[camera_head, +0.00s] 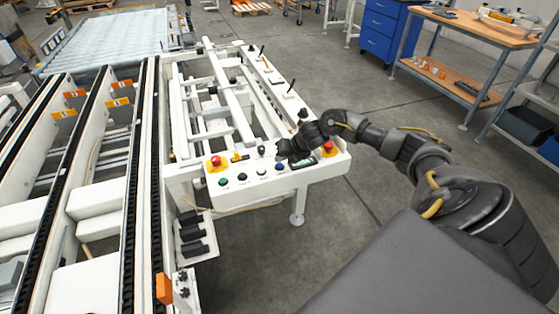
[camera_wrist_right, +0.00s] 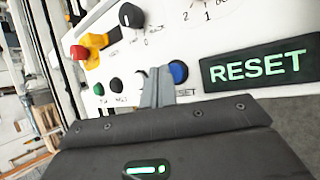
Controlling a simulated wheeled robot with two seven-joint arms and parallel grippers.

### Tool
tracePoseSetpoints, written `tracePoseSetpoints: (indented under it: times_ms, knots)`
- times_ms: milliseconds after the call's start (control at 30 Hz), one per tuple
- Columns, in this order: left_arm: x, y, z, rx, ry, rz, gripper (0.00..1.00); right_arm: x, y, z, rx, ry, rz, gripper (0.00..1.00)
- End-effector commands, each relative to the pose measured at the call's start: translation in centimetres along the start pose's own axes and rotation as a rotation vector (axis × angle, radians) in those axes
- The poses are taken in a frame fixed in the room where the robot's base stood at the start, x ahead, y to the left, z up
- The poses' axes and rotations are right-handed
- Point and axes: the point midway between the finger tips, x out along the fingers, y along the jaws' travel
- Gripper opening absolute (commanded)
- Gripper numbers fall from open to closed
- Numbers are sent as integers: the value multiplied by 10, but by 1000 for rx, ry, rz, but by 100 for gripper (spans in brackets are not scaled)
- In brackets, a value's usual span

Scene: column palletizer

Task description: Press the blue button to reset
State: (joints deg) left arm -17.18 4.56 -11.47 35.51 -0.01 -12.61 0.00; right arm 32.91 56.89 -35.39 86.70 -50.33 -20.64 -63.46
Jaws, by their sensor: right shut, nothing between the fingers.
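The blue button (camera_head: 280,168) is at the right end of a row of buttons on the white control panel (camera_head: 250,182). In the right wrist view the blue button (camera_wrist_right: 179,72) stands just right of my fingertips, left of a lit green RESET display (camera_wrist_right: 262,65). My right gripper (camera_head: 284,155) is over the panel near the button. In the wrist view the right gripper (camera_wrist_right: 160,72) is shut and empty, its fingers hiding part of the panel. I cannot tell whether the fingertips touch the panel or button. My left gripper is not in view.
Green (camera_head: 223,182), black (camera_head: 242,176) and white (camera_head: 262,171) buttons share the row. Red emergency stops sit at the panel's left (camera_head: 216,161) and right (camera_head: 328,148). A conveyor (camera_head: 130,180) runs at left. Clear floor (camera_head: 340,100) lies behind my arm.

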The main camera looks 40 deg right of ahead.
Motion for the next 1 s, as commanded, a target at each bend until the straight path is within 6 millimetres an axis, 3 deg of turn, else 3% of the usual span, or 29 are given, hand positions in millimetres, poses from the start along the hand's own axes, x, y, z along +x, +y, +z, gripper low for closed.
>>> tracePoseSetpoints:
  times_ms: [1000]
  knots:
    - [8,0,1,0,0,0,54,7,-4,-3,0,-1,0,0]
